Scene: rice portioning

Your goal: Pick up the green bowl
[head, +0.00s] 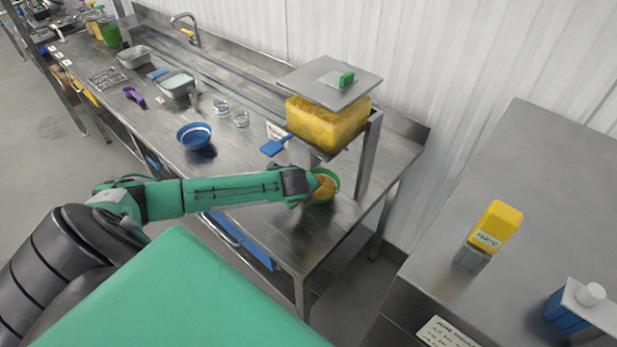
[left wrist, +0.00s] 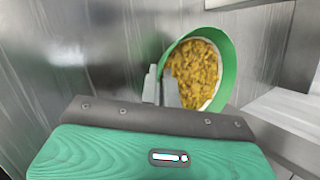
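The green bowl (head: 337,181) is on the right part of the steel table, below the yellow dispenser, and holds yellow-brown grain. In the left wrist view the green bowl (left wrist: 226,52) appears tilted in the picture, with its white inner wall showing. My left gripper (head: 312,187) is at the bowl's left side. In the left wrist view its fingers (left wrist: 161,88) are close together at the bowl's near rim, one outside and one over the inside, and look shut on the rim. Whether the bowl touches the table is unclear. My right gripper is not in view.
The grain dispenser (head: 325,125) stands over the bowl on a steel frame (head: 369,155). A blue bowl (head: 194,137), a blue scoop (head: 277,145) and glass jars (head: 241,118) are to the left. A side counter (head: 545,190) holds a yellow-topped container (head: 496,226).

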